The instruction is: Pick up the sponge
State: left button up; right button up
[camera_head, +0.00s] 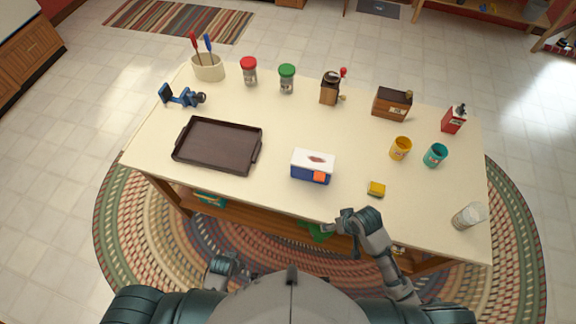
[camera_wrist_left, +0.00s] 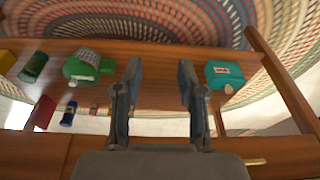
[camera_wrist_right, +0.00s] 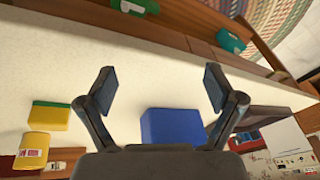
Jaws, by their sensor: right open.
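A small yellow sponge (camera_head: 376,188) lies on the cream tabletop (camera_head: 260,205), right of the blue and white box. In the right wrist view the sponge (camera_wrist_right: 50,115) is at the left, yellow with a green layer. My right gripper (camera_head: 350,220) is at the table's front edge, left of and nearer than the sponge. In its wrist view the right gripper (camera_wrist_right: 158,90) has its fingers apart with nothing between them. My left gripper (camera_head: 222,268) is low in front of the table; in its wrist view the left gripper (camera_wrist_left: 160,82) is open and empty, facing the lower shelf.
A blue and white box (camera_head: 313,166) stands left of the sponge, with a dark tray (camera_head: 218,146) further left. A yellow cup (camera_head: 400,148), a teal cup (camera_head: 435,155) and a clear glass (camera_head: 468,216) stand to the right. The tabletop around the sponge is clear.

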jog(key=shift+g, duration=0.3)
jog(key=w, duration=0.1)
jog(key=w+d+r, duration=0.1)
jog(key=w, duration=0.1)
jog(key=w+r, duration=0.1)
jog(key=shift+w+d, duration=0.2)
jog(key=shift+w, duration=0.1)
jog(key=w+d+r+m+g+h, duration=0.2)
jog(key=w+d+r+m, duration=0.4)
jog(key=w+d+r, duration=0.75)
send_over(379, 185)
notch_tip(379, 185, down, 12)
jog(key=shift+r+b, duration=0.1)
jog(key=shift+b, duration=0.35)
notch_tip(379, 185, down, 6)
jog(key=shift+s+a+r, duration=0.1)
jog(key=shift+a+r, duration=0.05)
jog(key=shift+r, duration=0.05)
jog(key=shift+f, duration=0.15)
jog(key=shift+c, duration=1.2)
jog(key=c, duration=0.8)
pick_arm(q)
jog(key=s+a+f, duration=0.1)
jog(key=s+f, duration=0.8)
jog(key=f, duration=0.2)
jog(key=s+a+f+g, duration=0.1)
jog(key=s+f, duration=0.8)
jog(key=f, duration=0.3)
jog(key=shift+a+f+g, duration=0.2)
jog(key=shift+g, duration=0.1)
